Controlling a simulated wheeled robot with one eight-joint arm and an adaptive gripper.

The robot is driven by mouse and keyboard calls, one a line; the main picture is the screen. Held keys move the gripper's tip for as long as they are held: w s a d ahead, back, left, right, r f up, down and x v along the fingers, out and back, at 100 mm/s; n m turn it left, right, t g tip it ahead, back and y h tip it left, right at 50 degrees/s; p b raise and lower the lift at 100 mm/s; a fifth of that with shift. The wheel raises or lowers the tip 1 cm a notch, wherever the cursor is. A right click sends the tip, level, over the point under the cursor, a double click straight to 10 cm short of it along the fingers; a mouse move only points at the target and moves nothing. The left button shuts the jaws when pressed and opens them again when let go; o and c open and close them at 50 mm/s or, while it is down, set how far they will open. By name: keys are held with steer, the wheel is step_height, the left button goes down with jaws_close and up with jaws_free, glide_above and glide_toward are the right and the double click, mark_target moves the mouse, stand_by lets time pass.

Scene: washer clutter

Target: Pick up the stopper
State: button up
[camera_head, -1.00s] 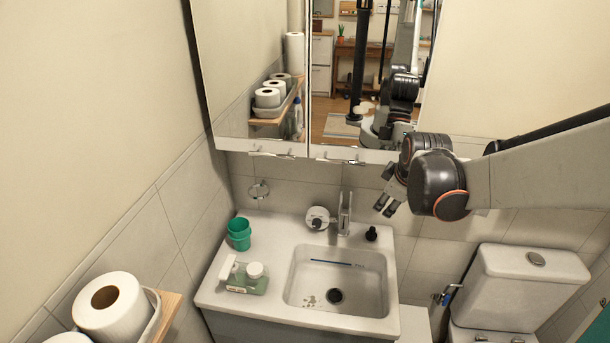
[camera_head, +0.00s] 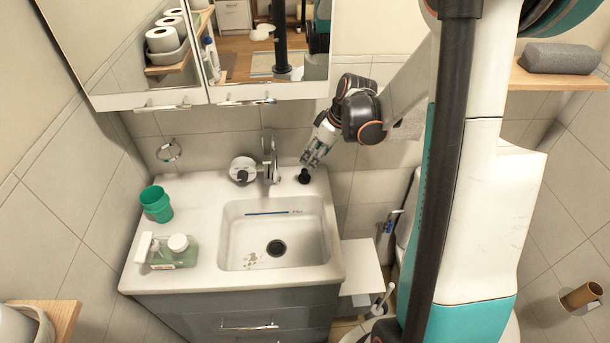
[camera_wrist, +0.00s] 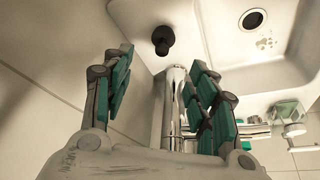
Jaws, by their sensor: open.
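The stopper (camera_head: 304,176) is a small black knob-shaped piece on the back right corner of the white sink top, right of the faucet. It also shows in the wrist view (camera_wrist: 163,40), upper middle, just beyond the fingertips. My gripper (camera_head: 312,160) is just above the stopper in the head view. In the wrist view its teal-padded fingers (camera_wrist: 162,62) are spread wide, with nothing between the pads. The stopper looks clear of both fingers; the exact gap is hard to judge.
The faucet (camera_head: 269,160) stands close left of the stopper. A green cup (camera_head: 156,204) and a soap bottle (camera_head: 175,255) stand on the left. The mirror cabinet (camera_head: 215,60) hangs above.

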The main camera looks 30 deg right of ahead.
mark_target(305, 170)
steer(key=b+x, duration=0.2)
steer(key=x, duration=0.3)
steer(key=b+x, duration=0.2)
steer(key=x, duration=0.3)
steer(key=shift+s+a+f, duration=0.1)
steer(key=shift+a+f, duration=0.05)
steer(key=shift+f, duration=0.25)
steer(key=shift+r, duration=0.1)
steer(key=c, duration=1.1)
